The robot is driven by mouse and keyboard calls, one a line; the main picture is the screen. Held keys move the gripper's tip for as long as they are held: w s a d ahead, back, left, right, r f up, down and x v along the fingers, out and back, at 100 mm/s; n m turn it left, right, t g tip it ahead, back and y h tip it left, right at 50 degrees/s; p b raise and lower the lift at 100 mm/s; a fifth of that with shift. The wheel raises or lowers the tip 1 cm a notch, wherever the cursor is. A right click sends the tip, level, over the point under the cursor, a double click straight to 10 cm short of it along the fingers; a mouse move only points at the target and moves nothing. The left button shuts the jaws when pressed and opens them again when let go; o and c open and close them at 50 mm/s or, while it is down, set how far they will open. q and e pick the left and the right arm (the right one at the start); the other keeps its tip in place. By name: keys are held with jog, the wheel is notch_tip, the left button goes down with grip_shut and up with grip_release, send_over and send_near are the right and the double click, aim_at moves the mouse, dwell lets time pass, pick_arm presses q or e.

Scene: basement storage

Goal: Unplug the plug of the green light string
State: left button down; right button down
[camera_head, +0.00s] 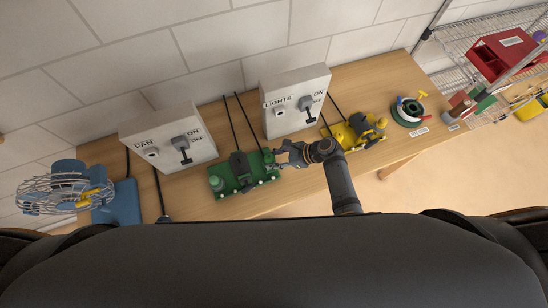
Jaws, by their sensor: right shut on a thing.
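A green board (228,190) lies on the bench in front of the wall boxes, with small pale bulbs along its front edge. A dark block (240,168) stands at its middle and a round green piece (217,184) at its left end. My right gripper (277,155) is at the board's right end, shut on a small upright green plug (268,158). The fingers partly hide the plug, and I cannot tell whether it is seated or raised. My left gripper is not in view.
A FAN box (140,158) and a LIGHTS box (285,92), both with switches, stand along the wall. A blue fan (122,205) is at left. A yellow board (340,135) and a green ring-shaped thing (408,112) are to the right. Black cords run between the boxes.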

jog(key=shift+f+b, duration=0.6)
jog(key=shift+f, duration=0.6)
jog(key=c, duration=0.8)
grip_release()
jog(key=v, duration=1.2)
